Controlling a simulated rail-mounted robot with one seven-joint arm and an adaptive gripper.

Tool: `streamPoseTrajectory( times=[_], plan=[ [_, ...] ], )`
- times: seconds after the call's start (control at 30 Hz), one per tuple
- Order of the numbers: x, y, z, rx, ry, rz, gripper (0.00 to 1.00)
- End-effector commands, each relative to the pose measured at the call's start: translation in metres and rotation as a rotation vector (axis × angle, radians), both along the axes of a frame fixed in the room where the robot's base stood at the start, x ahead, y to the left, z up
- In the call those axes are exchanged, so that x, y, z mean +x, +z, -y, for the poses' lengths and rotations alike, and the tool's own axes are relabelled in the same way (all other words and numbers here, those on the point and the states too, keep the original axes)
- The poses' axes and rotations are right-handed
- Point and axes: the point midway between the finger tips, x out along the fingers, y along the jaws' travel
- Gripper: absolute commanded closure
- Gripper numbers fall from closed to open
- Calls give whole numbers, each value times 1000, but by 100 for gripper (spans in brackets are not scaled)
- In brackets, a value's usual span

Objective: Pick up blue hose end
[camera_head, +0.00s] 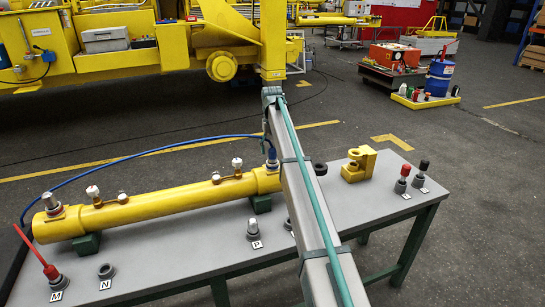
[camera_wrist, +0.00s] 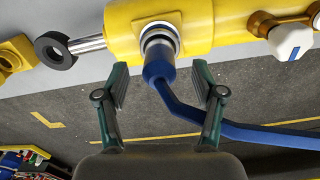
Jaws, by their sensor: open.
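The blue hose end (camera_wrist: 158,66) sits on a silver fitting on top of the yellow cylinder (camera_wrist: 205,25) in the wrist view. My gripper (camera_wrist: 161,76) is open, with one green-grey finger on each side of the hose end and a visible gap on both sides. In the head view the blue hose (camera_head: 150,158) arches over the cylinder (camera_head: 150,207) from its left end to the blue hose end (camera_head: 272,158) near its right end. My gripper's fingers cannot be made out in the head view.
The cylinder lies on green supports on a grey table (camera_head: 190,262). A yellow clevis (camera_head: 358,164), a red-handled part (camera_head: 403,178), a black-handled part (camera_head: 421,173) and a red-tipped part (camera_head: 50,270) stand on it. A large yellow machine (camera_head: 110,60) is behind.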

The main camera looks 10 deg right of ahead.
Motion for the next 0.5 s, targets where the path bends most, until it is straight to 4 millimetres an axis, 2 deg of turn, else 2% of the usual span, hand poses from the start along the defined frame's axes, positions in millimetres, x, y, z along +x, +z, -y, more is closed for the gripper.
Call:
streamPoseTrajectory(
  times=[0.3, 0.5],
  plan=[
    [0, -38, 1, 0, 0, -1, 32],
    [0, -44, 1, 0, 0, 0, 32]
  ],
)
